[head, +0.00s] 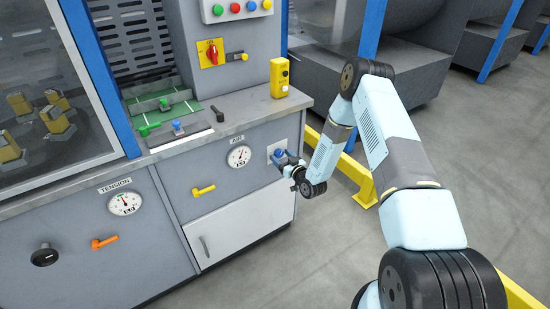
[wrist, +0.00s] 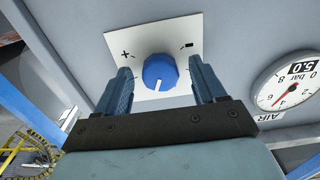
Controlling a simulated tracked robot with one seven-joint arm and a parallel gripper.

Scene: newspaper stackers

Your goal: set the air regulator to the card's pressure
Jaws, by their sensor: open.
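The blue regulator knob (wrist: 160,70) sits on a white plate (wrist: 117,42) marked plus and minus; its white pointer faces down in the wrist view. My gripper (wrist: 162,84) is open, a finger on each side of the knob with visible gaps. In the head view my gripper (head: 288,163) is at the knob (head: 279,154), partly hiding it. The AIR gauge (wrist: 290,85) has a red needle and a box reading 5.0; it also shows in the head view (head: 238,156). I cannot make out a separate pressure card.
A yellow handle (head: 203,190) is below the AIR gauge. The TENSION gauge (head: 124,203), an orange handle (head: 105,242) and a black knob (head: 44,255) are further left. A yellow box (head: 280,78) stands on the counter (head: 245,108). A yellow rail (head: 350,170) runs beside my arm.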

